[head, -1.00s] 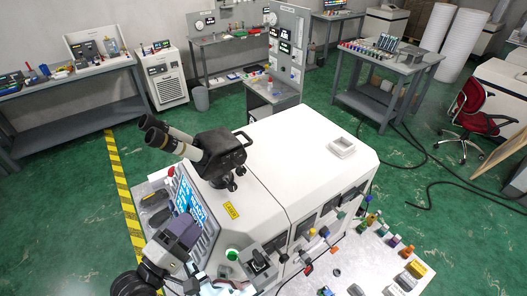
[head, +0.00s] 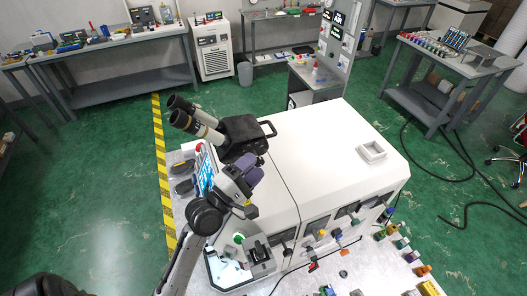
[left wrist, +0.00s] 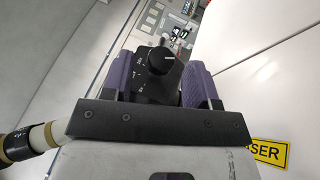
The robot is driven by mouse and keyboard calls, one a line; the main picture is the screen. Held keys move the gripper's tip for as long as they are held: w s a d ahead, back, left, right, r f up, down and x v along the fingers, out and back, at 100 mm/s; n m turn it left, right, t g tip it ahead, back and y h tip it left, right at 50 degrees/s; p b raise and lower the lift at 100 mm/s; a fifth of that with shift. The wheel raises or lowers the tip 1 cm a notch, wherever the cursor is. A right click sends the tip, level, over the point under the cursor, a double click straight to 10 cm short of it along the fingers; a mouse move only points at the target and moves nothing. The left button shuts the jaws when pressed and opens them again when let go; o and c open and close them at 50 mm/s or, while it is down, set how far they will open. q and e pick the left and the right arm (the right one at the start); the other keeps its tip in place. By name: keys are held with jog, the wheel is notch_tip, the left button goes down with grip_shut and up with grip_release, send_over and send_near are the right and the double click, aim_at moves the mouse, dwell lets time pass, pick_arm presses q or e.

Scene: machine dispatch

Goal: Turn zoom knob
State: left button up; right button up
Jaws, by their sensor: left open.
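The black zoom knob (left wrist: 160,62) shows in the left wrist view, on a dark plate with white scale marks. My left gripper (left wrist: 164,72) is open, with one purple finger on each side of the knob in the picture. I see gaps beside the knob, but cannot tell how deep the fingers reach around it. In the head view my left gripper (head: 246,170) is just below the black microscope head (head: 238,137), which hides or blends with the knob there. My right gripper is not in view.
The white machine housing (head: 325,150) lies under and right of the microscope, with a small white tray (head: 372,151) on top. A lit screen (head: 206,172) is left of my gripper. Several small coloured parts (head: 403,243) stand at the lower right. The green floor at left is open.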

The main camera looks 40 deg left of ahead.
pick_arm(q)
jog(key=shift+p+x, duration=0.55)
jog(key=shift+x, duration=1.6)
jog(key=c, duration=0.9)
jog(key=shift+g, duration=0.3)
jog(key=shift+s+f+m+g+y, duration=0.15)
jog(key=shift+m+g, duration=0.4)
jog(key=shift+g, duration=0.8)
jog(key=shift+w+f+m+g+y, duration=0.1)
jog(key=shift+f+m+g+y, duration=0.15)
jog(key=shift+m+g, duration=0.75)
jog(key=shift+s+f+m+g+y, duration=0.15)
jog(key=shift+f+g, duration=0.1)
jog(key=shift+g, duration=1.5)
jog(key=shift+w, duration=0.1)
